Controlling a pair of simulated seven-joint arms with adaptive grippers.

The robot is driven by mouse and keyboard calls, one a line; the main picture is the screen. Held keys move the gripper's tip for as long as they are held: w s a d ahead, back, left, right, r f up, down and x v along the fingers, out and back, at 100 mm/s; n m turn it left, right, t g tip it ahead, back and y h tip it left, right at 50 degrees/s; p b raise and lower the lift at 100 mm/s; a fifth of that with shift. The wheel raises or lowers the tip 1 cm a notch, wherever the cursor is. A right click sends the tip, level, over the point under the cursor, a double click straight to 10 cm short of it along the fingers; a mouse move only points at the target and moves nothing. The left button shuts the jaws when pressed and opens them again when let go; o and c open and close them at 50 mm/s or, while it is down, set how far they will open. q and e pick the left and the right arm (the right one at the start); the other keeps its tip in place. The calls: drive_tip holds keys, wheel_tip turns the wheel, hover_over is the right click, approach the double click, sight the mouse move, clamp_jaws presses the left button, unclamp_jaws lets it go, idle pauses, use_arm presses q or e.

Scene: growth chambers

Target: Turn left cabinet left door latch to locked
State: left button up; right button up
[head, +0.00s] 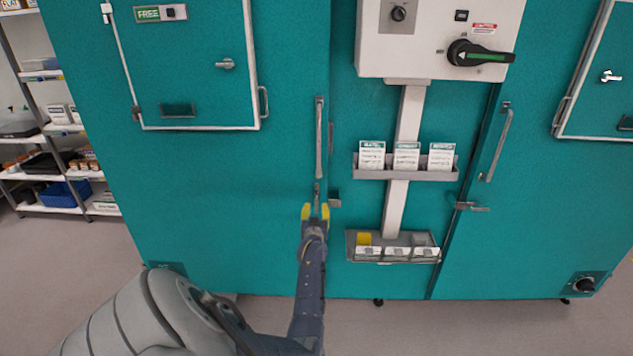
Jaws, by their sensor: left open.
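The large teal cabinet door (220,215) fills the left of the head view. Its long vertical bar handle (319,138) is near the door's right edge. A small metal latch (317,190) sits just below that handle, with a keeper piece (334,202) to its right. My left gripper (315,212) is open, its yellow fingertips either side of the latch's lower end. The gripper hides part of the latch, and I cannot tell whether the fingers touch it. My right gripper is not in view.
A small hatch (190,90) with a green FREE sign is on the left door. A white control box (430,50) and card racks (405,172) are to the right. Another teal door with its latch (465,206) is further right. Shelves (45,130) stand at far left.

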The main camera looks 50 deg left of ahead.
sight(316, 204)
use_arm(q)
drive_tip(key=shift+x, duration=2.35)
drive_tip(key=shift+c, duration=0.4)
clamp_jaws()
